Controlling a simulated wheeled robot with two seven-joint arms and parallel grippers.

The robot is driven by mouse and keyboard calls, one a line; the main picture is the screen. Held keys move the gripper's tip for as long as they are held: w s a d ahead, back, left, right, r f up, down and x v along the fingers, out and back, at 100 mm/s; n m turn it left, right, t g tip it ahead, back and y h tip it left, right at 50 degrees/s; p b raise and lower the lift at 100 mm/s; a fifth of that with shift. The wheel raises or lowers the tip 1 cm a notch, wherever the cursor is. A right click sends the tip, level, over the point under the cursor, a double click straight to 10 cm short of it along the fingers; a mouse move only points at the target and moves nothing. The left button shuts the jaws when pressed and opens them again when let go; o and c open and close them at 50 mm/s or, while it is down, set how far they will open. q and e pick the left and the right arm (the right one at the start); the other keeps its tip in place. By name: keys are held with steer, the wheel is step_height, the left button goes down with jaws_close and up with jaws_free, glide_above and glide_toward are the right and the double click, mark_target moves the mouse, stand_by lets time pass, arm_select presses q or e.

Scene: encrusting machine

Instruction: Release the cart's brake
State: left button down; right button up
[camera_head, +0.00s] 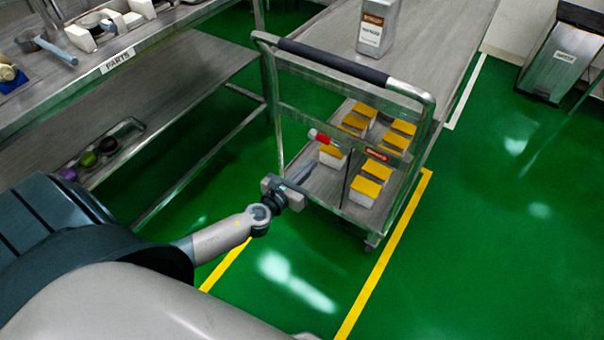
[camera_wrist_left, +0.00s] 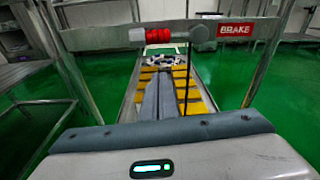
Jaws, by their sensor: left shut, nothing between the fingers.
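The metal cart (camera_head: 428,118) stands on the green floor, with a dark-gripped push handle (camera_head: 333,62) at its near end. The brake lever (camera_head: 318,136) has a red grip and lies about level on the cart's crossbar, left of the red brake label (camera_head: 376,155). In the left wrist view the lever (camera_wrist_left: 150,35) and the BRAKE label (camera_wrist_left: 236,30) are at the top. My left gripper (camera_head: 303,172) is shut and empty, just below the lever in the head view and apart from it. Its fingers (camera_wrist_left: 167,96) point at the cart. My right gripper is out of view.
Yellow-topped boxes (camera_head: 364,190) sit on the cart's lower shelf. Yellow floor lines (camera_head: 385,255) flank clear green floor in front.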

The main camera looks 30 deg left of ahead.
arm_select(q)
steer(key=shift+s+r, duration=0.15)
steer(key=shift+s, duration=0.75)
steer(key=shift+s+r, duration=0.1)
steer(key=shift+s, duration=0.75)
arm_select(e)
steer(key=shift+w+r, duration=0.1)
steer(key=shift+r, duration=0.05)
arm_select(q)
steer(key=shift+f, duration=0.1)
